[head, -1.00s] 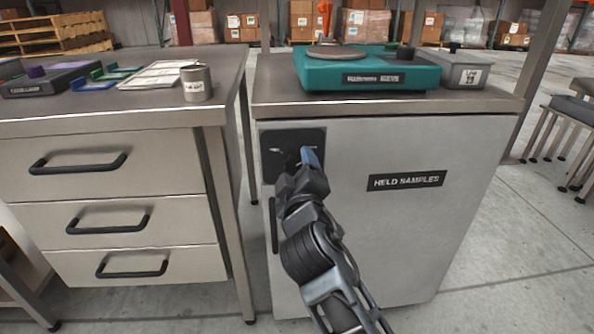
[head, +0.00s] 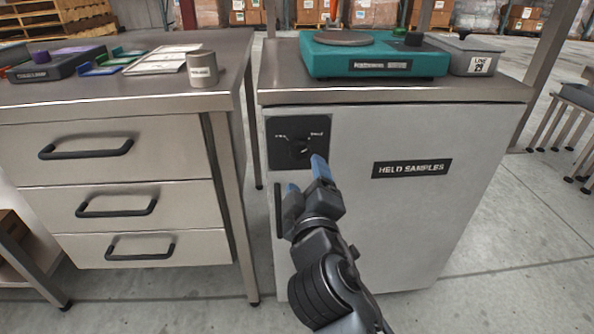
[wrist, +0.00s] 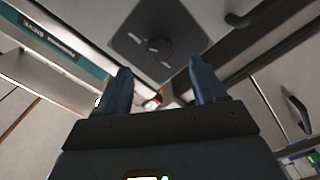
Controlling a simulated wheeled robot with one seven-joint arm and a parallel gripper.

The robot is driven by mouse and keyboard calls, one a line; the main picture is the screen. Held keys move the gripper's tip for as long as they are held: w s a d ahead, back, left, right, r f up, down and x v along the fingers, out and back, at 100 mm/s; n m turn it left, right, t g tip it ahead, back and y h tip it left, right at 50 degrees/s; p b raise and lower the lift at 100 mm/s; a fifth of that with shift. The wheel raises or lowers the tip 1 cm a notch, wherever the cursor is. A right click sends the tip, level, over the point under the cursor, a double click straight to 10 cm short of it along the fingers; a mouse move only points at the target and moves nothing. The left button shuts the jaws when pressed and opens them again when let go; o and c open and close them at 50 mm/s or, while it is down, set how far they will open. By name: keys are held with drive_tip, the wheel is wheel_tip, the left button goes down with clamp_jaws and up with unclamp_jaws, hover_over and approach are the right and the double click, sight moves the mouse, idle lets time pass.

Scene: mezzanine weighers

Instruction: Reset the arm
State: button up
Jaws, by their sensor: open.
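My gripper (head: 306,176) is in front of the grey cabinet (head: 420,230) labelled HELD SAMPLES, just below and to the right of a black plate with a round knob (head: 299,149). Its two blue fingers are apart with nothing between them. In the wrist view the open fingers (wrist: 160,88) point toward the cabinet, and the knob (wrist: 158,47) shows beyond them, clear of both. The cabinet's dark vertical handle (head: 278,210) is beside the gripper at left, partly hidden by it.
A teal scale (head: 375,65) and a grey box labelled LINE 29 (head: 470,68) stand on the cabinet. At left, a drawer bench (head: 120,102) bears a grey cup (head: 202,69), trays and papers. Floor shows at right.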

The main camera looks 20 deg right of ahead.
drive_tip(key=s+f+m+g+y, duration=0.1)
drive_tip(key=s+f+y, duration=0.35)
drive_tip(key=s, duration=0.85)
drive_tip(key=s+f+m+g+y, duration=0.1)
drive_tip(key=s+f, duration=0.7)
drive_tip(key=s, duration=0.6)
drive_tip(key=s+d+r+m, duration=0.1)
drive_tip(key=s+r+m, duration=0.2)
drive_tip(key=s, duration=0.5)
drive_tip(key=s+d+r+m, duration=0.1)
drive_tip(key=s+r+m, duration=0.1)
drive_tip(key=s+r, duration=0.35)
wheel_tip(320, 180, up, 20)
drive_tip(key=s+p, duration=0.1)
drive_tip(key=p, duration=2.1)
drive_tip(key=shift+s, duration=0.25)
drive_tip(key=shift+d+r, duration=0.1)
